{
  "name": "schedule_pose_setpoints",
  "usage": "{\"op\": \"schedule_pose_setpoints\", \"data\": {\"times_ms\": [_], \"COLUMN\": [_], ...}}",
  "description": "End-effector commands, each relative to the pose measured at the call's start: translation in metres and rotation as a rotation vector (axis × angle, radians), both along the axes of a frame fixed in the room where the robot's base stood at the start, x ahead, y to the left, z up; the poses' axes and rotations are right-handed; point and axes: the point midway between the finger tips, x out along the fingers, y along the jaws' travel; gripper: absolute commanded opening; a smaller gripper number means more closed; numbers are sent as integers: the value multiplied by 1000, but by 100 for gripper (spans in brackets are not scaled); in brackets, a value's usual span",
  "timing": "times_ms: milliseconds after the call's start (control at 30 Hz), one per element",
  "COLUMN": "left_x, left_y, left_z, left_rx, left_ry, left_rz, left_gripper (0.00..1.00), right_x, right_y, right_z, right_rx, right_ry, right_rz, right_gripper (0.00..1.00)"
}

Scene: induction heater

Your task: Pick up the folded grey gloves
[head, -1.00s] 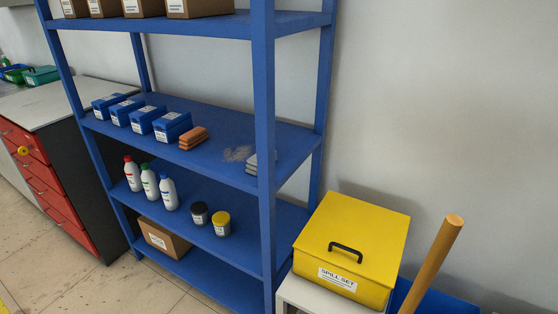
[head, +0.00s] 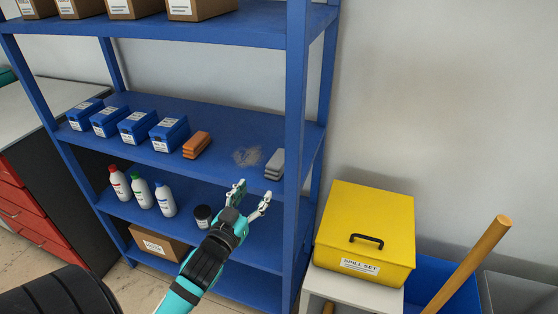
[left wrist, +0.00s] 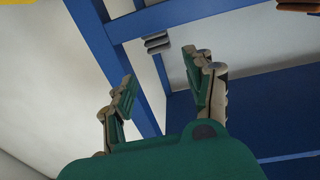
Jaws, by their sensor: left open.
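The folded grey gloves (head: 274,164) lie as a small stack on the blue middle shelf, near its right end beside the front post. In the left wrist view the grey stack (left wrist: 157,42) shows beyond the fingers, at the shelf edge. My left gripper (head: 252,192) is open and empty, in front of the shelf, lower and to the left of the gloves, not touching them. In the left wrist view its two green-padded fingers (left wrist: 160,92) stand apart. My right gripper is not in view.
A folded orange stack (head: 197,145) and several blue boxes (head: 137,127) share the shelf (head: 225,126). Bottles (head: 141,190) and a dark jar (head: 203,216) stand below. The blue front post (head: 296,150) is just right of the gloves. A yellow spill box (head: 365,232) stands further right.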

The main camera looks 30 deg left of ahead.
Motion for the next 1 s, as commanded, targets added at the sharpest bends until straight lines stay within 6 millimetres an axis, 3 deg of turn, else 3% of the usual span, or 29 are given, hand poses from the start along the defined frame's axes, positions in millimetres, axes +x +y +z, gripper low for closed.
{"op": "schedule_pose_setpoints", "data": {"times_ms": [300,567,833,1000], "left_x": [67,88,125,137], "left_y": [12,15,20,22], "left_z": [3,1,7,5], "left_rx": [1,1,0,2], "left_ry": [0,2,2,2], "left_rz": [0,0,1,0], "left_gripper": [54,54,54,54], "right_x": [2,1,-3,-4], "right_y": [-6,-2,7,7], "right_z": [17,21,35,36], "right_rx": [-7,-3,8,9], "right_ry": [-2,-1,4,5], "right_rz": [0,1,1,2], "right_gripper": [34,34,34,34]}}
